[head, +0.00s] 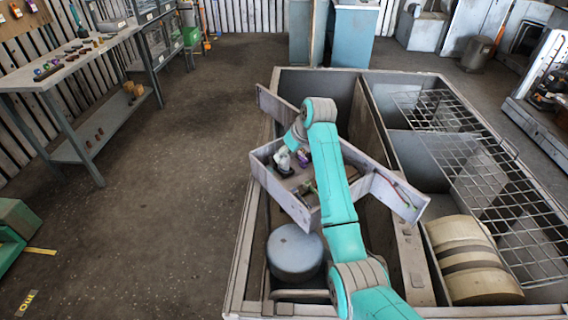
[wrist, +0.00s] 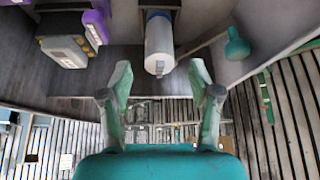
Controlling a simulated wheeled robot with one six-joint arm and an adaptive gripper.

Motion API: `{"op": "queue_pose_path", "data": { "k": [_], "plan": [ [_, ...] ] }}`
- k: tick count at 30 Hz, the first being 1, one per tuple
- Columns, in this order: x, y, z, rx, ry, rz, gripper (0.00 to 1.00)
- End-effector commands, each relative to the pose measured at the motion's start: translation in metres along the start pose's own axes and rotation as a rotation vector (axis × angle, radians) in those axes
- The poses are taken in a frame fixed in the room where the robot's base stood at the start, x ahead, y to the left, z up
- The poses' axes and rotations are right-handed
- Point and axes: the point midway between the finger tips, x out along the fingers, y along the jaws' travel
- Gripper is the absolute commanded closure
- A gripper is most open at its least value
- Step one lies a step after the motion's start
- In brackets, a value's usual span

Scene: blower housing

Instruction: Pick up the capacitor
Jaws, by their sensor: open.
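In the wrist view, a white cylinder (wrist: 159,43), which looks like the capacitor, is held in a dark bracket on the panel ahead. Its near end has a small terminal and faces my gripper. My gripper (wrist: 160,68) is open, with one teal finger on each side of the cylinder's near end and visible gaps to both. In the head view, my arm reaches over the open box (head: 278,194) inside the blower housing (head: 240,262). A small pale object shows there beside my wrist; I cannot tell if it is the capacitor.
Left of the cylinder are a purple part (wrist: 97,25) and a grey block (wrist: 63,51); a teal knob-like part (wrist: 237,45) is to the right. The box's walls surround the spot. A grey drum (head: 294,252) stands below, and a wire grille (head: 480,170) is right.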

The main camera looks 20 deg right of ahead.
Motion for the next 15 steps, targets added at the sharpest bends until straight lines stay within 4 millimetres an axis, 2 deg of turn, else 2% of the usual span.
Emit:
{"op": "queue_pose_path", "data": {
  "k": [6, 15],
  "plan": [
    [0.027, 0.001, -0.001, 0.0, -0.002, 0.0, 0.38],
    [0.031, 0.001, -0.001, 0.0, 0.0, 0.001, 0.38]
  ]
}}
